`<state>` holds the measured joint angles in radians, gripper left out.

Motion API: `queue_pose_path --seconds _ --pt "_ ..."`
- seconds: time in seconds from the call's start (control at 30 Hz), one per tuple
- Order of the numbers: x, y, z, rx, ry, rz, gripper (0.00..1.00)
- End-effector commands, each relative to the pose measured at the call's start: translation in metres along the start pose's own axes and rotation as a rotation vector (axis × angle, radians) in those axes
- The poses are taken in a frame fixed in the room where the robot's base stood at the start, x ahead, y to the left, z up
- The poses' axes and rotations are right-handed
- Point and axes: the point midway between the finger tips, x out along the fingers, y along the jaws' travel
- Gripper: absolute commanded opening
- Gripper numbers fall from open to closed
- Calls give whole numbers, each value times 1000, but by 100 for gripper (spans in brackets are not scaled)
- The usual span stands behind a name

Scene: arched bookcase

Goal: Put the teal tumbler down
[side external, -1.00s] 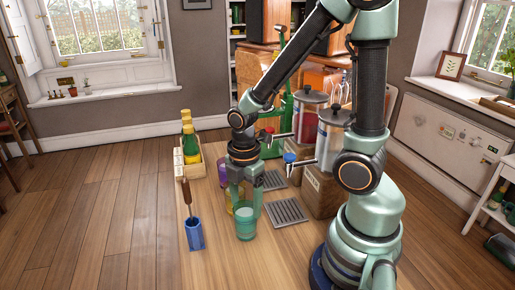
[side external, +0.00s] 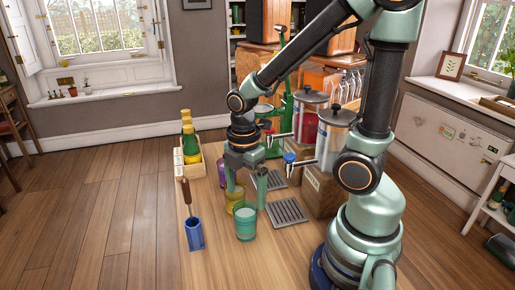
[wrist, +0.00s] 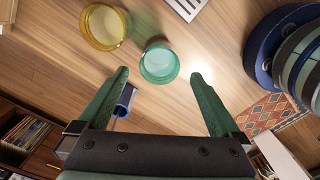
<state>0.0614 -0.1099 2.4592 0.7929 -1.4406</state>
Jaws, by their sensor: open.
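The teal tumbler (side external: 246,224) stands upright on the wooden table, near its front edge in the side view. In the wrist view the tumbler (wrist: 159,63) shows from above, beyond the fingertips and between their lines. My gripper (side external: 247,190) is open and empty, with its fingers above and behind the tumbler. In the wrist view my gripper (wrist: 160,75) has its two green fingers wide apart, and neither touches the tumbler.
A yellow tumbler (wrist: 103,27) and a purple one (side external: 222,172) stand close by. A blue holder with a brown-handled tool (side external: 194,235) is to the left. A drip grate (side external: 287,212) lies to the right, by the drink dispensers (side external: 331,140). A bottle crate (side external: 196,168) is behind.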

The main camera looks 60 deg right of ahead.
Motion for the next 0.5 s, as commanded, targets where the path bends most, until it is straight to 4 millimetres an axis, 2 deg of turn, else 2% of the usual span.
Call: queue_pose_path --seconds 0.1,0.3,0.5 --pt "-27 2 0 0 1 10 100" --pt "-64 1 0 0 1 6 100" --pt "-84 0 0 0 0 3 100"
